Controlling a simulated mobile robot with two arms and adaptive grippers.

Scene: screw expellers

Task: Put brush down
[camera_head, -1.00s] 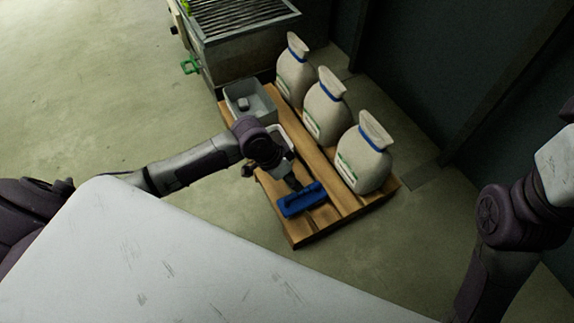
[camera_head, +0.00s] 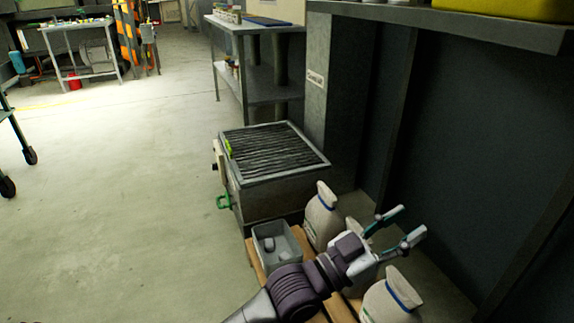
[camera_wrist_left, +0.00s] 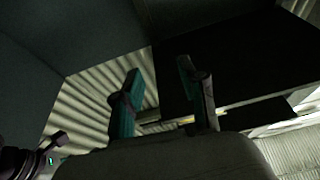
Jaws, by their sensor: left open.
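My left gripper (camera_head: 408,222) is open and empty, raised in front of the white sacks at the right. Its two spread teal-tipped fingers also show in the left wrist view (camera_wrist_left: 158,85), with nothing between them. The brush is not in sight in either current view. The wooden pallet (camera_head: 341,309) is mostly hidden by my left arm and cut off by the lower edge of the head view.
A grey bin (camera_head: 264,238) with small items stands on the pallet, beside several white sacks (camera_head: 321,220). A machine with a slatted top (camera_head: 272,152) stands behind. A dark wall (camera_head: 435,140) and a shelf (camera_head: 450,22) close off the right. The floor (camera_head: 120,200) at left is clear.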

